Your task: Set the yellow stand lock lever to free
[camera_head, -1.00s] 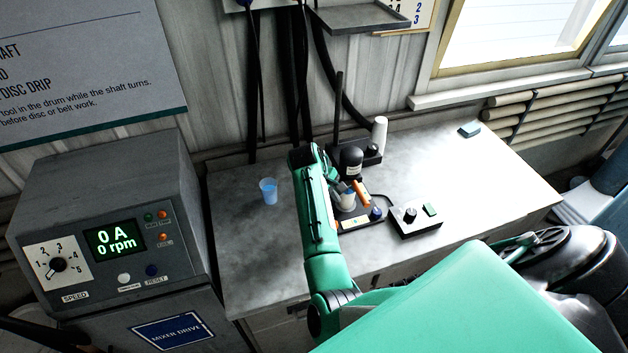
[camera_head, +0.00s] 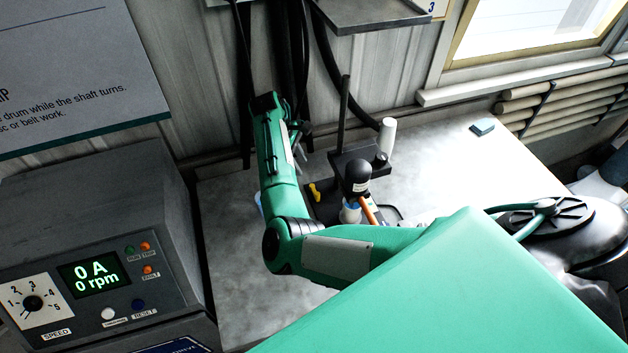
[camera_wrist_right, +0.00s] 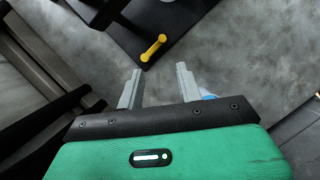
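The yellow lever (camera_head: 314,190) sits on the black base of a small stand with an upright rod (camera_head: 345,110). In the right wrist view the yellow lever (camera_wrist_right: 153,48) lies at the top middle, just beyond my fingertips. My right gripper (camera_wrist_right: 157,72) is open, with nothing between its two grey fingers, and apart from the lever. In the head view my right gripper (camera_head: 299,147) shows partly behind my green arm, left of the stand's rod. My left gripper is not in view.
A black-topped mixer head (camera_head: 356,174) stands over a white cup right of the lever. A blue cup (camera_head: 258,203) is mostly hidden behind my arm. The mixer drive box (camera_head: 95,260) is at left.

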